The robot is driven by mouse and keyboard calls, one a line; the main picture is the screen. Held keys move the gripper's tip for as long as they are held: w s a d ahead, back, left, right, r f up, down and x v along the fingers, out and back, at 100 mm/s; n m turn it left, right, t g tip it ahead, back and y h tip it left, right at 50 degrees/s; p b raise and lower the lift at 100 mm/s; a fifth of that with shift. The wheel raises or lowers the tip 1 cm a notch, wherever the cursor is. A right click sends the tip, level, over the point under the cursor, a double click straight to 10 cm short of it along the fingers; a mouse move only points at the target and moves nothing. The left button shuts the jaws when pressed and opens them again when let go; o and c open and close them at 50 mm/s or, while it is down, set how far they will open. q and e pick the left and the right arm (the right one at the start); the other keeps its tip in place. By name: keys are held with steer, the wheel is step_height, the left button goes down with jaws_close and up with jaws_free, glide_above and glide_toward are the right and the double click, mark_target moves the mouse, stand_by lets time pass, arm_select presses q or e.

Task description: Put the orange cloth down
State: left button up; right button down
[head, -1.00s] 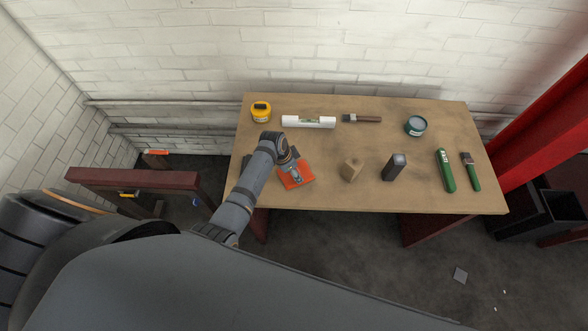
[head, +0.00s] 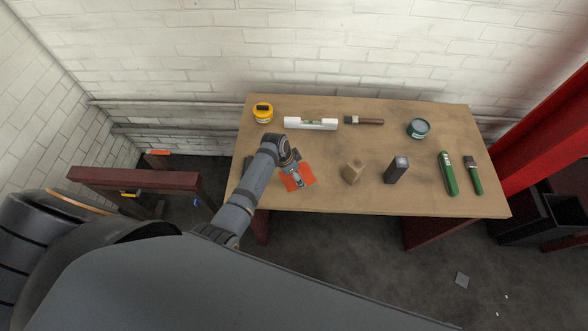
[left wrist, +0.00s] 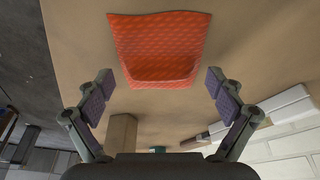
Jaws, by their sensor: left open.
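The orange cloth (head: 308,180) lies on the wooden table near its front left part. In the left wrist view the cloth (left wrist: 158,45) lies on the tabletop with a raised fold along one edge. My left gripper (head: 296,180) is over the cloth in the head view. In the left wrist view its two fingers (left wrist: 160,95) are spread wide with nothing between them, and the cloth is apart from both. My right gripper is in neither view.
On the table (head: 300,204) are a wooden block (head: 354,172), a dark block (head: 397,169), a white roll-like object (head: 310,124), a yellow item (head: 263,113), a brush (head: 364,121), a teal tin (head: 418,128) and two green-handled tools (head: 447,174).

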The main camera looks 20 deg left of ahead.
arm_select(q)
steer(key=v, duration=1.1)
steer(key=shift+a+r, duration=0.15)
steer(key=shift+r, duration=0.2)
jaws_close()
stand_by(0.9)
steer(key=p+v, duration=0.4)
steer(key=v, duration=0.8)
stand_by(1.0)
